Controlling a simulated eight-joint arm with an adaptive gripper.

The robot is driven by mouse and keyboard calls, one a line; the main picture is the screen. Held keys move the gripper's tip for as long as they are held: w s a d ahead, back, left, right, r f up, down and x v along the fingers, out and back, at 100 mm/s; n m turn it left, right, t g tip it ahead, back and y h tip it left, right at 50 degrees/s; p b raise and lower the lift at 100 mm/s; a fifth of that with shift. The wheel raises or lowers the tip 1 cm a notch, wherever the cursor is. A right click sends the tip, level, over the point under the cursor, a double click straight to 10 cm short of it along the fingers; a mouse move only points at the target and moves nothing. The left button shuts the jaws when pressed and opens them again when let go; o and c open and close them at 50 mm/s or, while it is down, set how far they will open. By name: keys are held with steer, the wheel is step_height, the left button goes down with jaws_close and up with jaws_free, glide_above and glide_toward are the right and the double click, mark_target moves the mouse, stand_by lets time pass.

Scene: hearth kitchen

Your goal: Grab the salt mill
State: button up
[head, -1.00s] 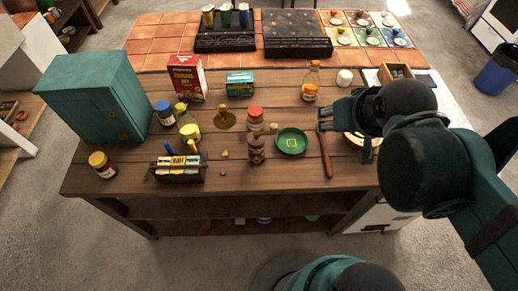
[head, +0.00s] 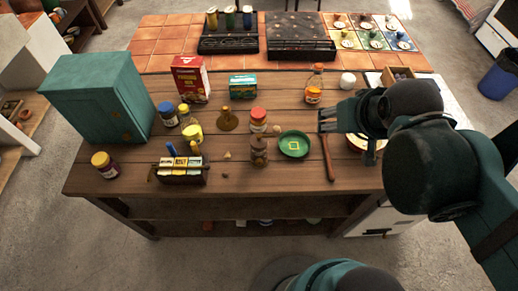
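A small brown, mill-shaped object (head: 259,151) stands upright near the middle of the wooden table; it looks like the salt mill, but its details are too small to be sure. It stands just in front of a red-lidded jar (head: 258,121) and left of a green dish (head: 294,144). My gripper (head: 322,120) is at the right of the table, pointing left, with its fingers apart and nothing seen between them. It is clear of the mill, with the dish lying between and slightly nearer the front. My gripper's height above the table is hard to judge.
A brown stick-like utensil (head: 327,157) lies below my gripper. An orange-labelled bottle (head: 314,88) stands behind it. A teal cabinet (head: 98,100), a red box (head: 190,79) and a small packet holder (head: 181,170) stand to the left. The table's front edge is mostly clear.

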step_height(320, 180, up, 4)
steer(key=n+g+h+p, duration=0.45)
steer(key=n+p, duration=0.45)
steer(key=n, duration=1.4)
glide_above(258, 137)
steer(key=shift+m+g+y, duration=0.25)
steer(key=shift+m+g, duration=0.05)
steer(key=shift+g, duration=0.25)
steer(key=f, duration=1.4)
steer(key=shift+a+f, duration=0.2)
steer(key=shift+f, duration=0.05)
steer(key=shift+f+b, duration=0.1)
steer(key=shift+b, duration=0.2)
steer(key=shift+x, duration=1.2)
steer(key=shift+w, duration=0.1)
